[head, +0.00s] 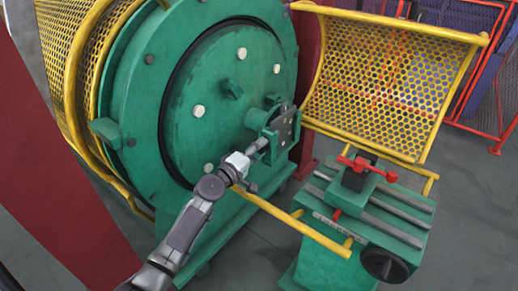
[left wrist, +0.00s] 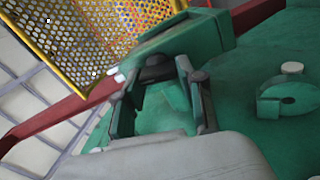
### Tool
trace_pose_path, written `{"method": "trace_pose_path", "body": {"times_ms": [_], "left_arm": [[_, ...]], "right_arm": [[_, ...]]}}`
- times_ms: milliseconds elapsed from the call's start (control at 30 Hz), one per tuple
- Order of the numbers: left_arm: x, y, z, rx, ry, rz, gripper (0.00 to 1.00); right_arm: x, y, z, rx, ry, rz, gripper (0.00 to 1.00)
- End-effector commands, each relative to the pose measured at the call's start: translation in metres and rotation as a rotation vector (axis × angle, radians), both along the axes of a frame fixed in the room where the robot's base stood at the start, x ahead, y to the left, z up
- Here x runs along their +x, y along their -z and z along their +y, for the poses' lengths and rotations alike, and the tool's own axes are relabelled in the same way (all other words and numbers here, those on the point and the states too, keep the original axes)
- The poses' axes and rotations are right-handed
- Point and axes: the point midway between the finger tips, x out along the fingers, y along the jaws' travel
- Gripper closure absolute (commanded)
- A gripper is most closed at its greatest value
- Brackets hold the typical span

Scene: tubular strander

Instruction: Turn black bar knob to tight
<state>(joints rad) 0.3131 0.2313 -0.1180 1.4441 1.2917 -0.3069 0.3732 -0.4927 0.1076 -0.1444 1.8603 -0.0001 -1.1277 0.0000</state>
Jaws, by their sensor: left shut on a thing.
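My left gripper (head: 264,143) reaches in from below to the green bracket (head: 270,152) on the front of the large green disc (head: 225,90). It also shows in the left wrist view (left wrist: 160,78), with one finger on each side of the black bar knob (left wrist: 156,68). The fingers are shut on the knob, which sits against a green block (left wrist: 185,38). In the head view the gripper and bracket largely hide the knob, and its turn angle cannot be told. My right gripper is not in view.
A yellow perforated guard (head: 385,85) stands open right of the disc. A green slide stand (head: 385,215) with a red handle (head: 366,166) and a black handwheel (head: 385,264) is at the lower right. Yellow rails (head: 300,222) run between stand and disc. A red post fills the left edge.

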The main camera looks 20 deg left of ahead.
Motion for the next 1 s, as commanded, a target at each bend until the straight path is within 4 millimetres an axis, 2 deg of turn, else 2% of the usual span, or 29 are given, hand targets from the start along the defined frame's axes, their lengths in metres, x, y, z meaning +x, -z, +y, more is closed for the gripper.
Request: {"method": "trace_pose_path", "body": {"times_ms": [400,933,967,1000], "left_arm": [[0.0,0.002,0.0,-0.169,-0.001,0.064,0.96],[0.0,0.003,0.0,-0.192,-0.001,0.073,0.96],[0.0,0.003,0.0,-0.192,-0.001,0.073,0.6],[0.0,0.003,0.0,-0.192,-0.001,0.073,0.53]], "right_arm": [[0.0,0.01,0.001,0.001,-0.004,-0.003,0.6],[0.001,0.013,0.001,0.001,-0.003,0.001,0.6],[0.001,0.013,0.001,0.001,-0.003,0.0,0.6],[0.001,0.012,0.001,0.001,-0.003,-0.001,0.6]]}}
